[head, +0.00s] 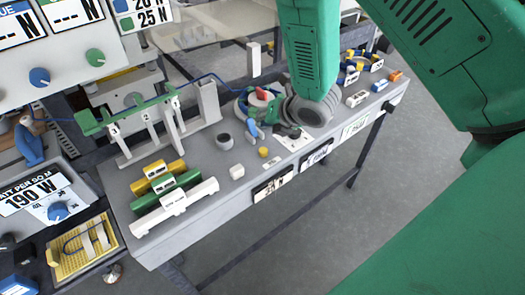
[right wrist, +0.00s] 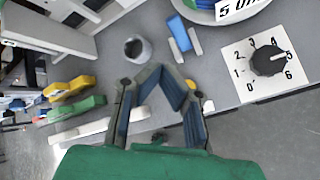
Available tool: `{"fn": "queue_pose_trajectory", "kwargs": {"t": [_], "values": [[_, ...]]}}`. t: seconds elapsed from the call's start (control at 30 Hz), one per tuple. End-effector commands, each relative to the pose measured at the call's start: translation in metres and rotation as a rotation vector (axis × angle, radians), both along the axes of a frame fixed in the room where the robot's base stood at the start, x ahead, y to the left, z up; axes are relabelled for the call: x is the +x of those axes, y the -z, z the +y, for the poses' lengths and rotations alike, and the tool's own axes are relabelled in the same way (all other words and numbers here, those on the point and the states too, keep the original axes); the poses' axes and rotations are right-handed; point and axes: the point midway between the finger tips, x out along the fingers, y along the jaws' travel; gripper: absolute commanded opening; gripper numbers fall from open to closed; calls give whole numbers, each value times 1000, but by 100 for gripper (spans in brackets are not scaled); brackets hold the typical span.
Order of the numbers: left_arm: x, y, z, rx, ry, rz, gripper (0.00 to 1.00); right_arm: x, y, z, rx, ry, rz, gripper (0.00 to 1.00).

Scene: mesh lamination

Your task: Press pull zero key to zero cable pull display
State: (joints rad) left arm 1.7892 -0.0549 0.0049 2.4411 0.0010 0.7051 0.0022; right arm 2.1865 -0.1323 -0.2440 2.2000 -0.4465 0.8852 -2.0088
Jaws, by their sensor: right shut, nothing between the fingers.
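My right gripper (head: 260,132) is low over the bench (head: 205,240), left of its grey wrist. In the right wrist view its fingers (right wrist: 160,72) meet at the tips, shut and empty. A small yellow button (head: 263,152) stands near the front edge, close to the gripper; in the right wrist view a finger partly covers it (right wrist: 208,106). A white block-like key (head: 237,172) stands left of the button. I cannot read which is the pull zero key. A front-edge display (head: 273,185) reads about 24 N. My left gripper is out of view.
A grey cup (head: 225,140) stands left of the gripper. Yellow (head: 158,177), green (head: 167,190) and white (head: 174,204) bars lie at the left. A dial with a black knob (right wrist: 268,60) is at the right. A blue block (right wrist: 180,34) is beyond the fingers.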

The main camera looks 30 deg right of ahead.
Motion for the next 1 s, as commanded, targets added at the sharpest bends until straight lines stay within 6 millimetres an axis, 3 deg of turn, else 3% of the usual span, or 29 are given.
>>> {"fn": "queue_pose_trajectory", "kwargs": {"t": [0.5, 1.0], "values": [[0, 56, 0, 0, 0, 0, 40, 0, 72, -2, 2, 1, 1, 0], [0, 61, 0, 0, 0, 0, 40, 0, 79, -2, 3, 2, 0, 0]]}}
